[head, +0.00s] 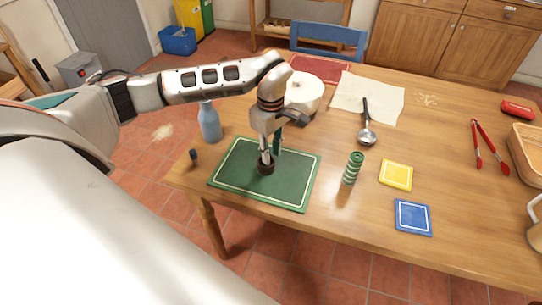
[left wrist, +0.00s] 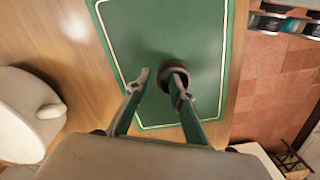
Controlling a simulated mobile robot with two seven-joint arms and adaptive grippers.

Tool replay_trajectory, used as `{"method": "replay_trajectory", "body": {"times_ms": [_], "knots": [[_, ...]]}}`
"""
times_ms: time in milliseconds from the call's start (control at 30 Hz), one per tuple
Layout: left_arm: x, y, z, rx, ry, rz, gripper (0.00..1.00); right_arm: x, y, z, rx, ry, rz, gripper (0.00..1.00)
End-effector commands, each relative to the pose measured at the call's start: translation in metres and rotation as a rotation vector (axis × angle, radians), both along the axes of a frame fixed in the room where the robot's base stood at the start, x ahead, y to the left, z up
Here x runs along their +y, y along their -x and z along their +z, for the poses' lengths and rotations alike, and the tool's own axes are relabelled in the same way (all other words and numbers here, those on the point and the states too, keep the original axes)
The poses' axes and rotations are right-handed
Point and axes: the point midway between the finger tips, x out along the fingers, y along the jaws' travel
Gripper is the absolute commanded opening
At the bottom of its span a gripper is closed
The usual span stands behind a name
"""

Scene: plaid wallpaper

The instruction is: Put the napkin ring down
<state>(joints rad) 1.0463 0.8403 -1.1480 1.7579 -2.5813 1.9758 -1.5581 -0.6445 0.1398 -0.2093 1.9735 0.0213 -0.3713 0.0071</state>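The napkin ring (head: 265,168) is a small dark brown ring on the green placemat (head: 293,188), near its middle. In the left wrist view the ring (left wrist: 166,71) is at the tip of the right-hand finger, which overlaps it; I cannot tell whether that finger is inside the ring or just above it. My left gripper (head: 268,155) points down over the mat. Its fingers (left wrist: 160,83) stand apart with a gap between them, and the left-hand finger is clear of the ring. My right gripper is not in view.
A blue bottle (head: 210,124) and a small dark object (head: 194,157) stand left of the mat. A white round pot (head: 306,92) is behind it. A green striped cylinder (head: 353,168), a yellow coaster (head: 396,175) and a blue coaster (head: 412,217) are to the right, with a ladle (head: 367,137) behind.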

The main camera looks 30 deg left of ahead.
Motion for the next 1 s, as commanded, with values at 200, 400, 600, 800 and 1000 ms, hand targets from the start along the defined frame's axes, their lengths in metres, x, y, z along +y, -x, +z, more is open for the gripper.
{"method": "replay_trajectory", "body": {"times_ms": [200,400,600,800,1000], "knots": [[0.001,-0.001,0.050,-0.006,-0.001,0.000,0.22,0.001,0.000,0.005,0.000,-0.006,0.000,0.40],[0.001,-0.001,0.083,-0.004,-0.001,0.002,0.22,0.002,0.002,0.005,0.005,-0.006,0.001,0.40],[0.001,0.000,0.097,-0.001,-0.001,0.001,0.22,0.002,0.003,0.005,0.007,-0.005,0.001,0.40],[0.001,0.001,0.098,0.001,-0.001,0.001,0.22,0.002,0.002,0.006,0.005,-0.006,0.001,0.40],[0.001,0.001,0.098,0.000,-0.001,0.001,0.22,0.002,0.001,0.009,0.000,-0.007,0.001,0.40]]}}
